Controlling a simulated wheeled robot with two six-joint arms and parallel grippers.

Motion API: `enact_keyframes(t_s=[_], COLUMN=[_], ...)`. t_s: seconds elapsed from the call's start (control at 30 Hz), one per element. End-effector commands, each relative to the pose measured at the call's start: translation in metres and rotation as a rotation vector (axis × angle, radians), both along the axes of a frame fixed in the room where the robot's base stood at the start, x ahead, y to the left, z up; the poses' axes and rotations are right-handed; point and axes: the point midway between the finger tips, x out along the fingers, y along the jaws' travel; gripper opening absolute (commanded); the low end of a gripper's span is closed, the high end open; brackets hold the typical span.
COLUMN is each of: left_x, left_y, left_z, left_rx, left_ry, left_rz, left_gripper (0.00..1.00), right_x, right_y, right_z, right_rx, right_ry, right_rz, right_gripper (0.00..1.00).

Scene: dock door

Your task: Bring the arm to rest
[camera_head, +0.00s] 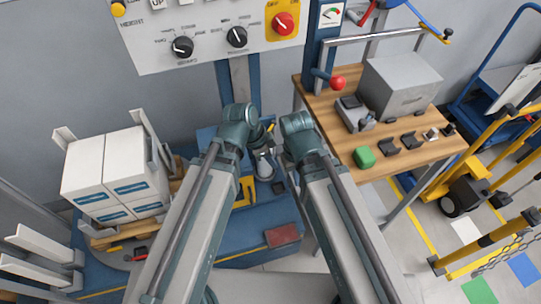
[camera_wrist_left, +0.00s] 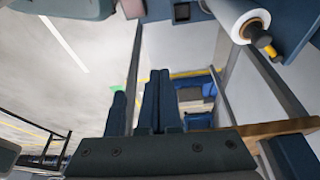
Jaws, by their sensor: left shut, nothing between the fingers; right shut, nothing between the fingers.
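My left arm comes in from the lower left in the head view, bent at a teal joint. Its small dark left gripper (camera_head: 270,128) is near the middle, in front of the blue column. In the left wrist view the two dark blue fingers of the left gripper (camera_wrist_left: 158,75) lie side by side, shut and empty. My right arm rises from the lower right to a teal joint. The right gripper (camera_head: 286,158) is small and partly hidden there; it is shut and holds nothing. The grippers are close together but appear apart.
White boxes (camera_head: 115,172) stand on a pallet at left. A wooden bench (camera_head: 400,160) at right carries a grey box (camera_head: 402,84) and small items. A white roll (camera_wrist_left: 236,17) shows in the wrist view.

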Motion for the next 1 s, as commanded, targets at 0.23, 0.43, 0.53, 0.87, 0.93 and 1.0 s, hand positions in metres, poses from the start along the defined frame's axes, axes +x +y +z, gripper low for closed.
enact_keyframes(t_s=[0.23,0.43,0.53,0.87,0.93,1.0], left_x=[0.0,0.0,0.0,-0.027,-0.034,-0.039], left_y=[0.0,0.0,0.0,0.015,0.02,0.026], left_z=[0.0,0.0,0.001,0.024,0.03,0.036], left_rx=[0.0,0.0,0.003,0.172,0.221,0.265], left_ry=[0.0,0.0,0.005,0.169,0.195,0.209], left_rz=[0.0,0.0,0.008,0.412,0.533,0.647], left_gripper=[0.0,0.0,0.0,0.0,0.0,0.0], right_x=[0.0,0.0,0.0,0.0,0.0,0.0], right_y=[0.0,0.0,0.0,0.0,0.0,0.0], right_z=[0.0,0.0,0.001,0.035,0.042,0.048], right_rx=[0.0,0.0,0.0,0.0,0.0,0.0], right_ry=[0.0,0.0,0.0,0.0,0.0,0.0], right_rz=[0.0,0.0,0.0,0.0,0.0,0.0], right_gripper=[0.0,0.0,0.0,0.0,0.0,0.0])
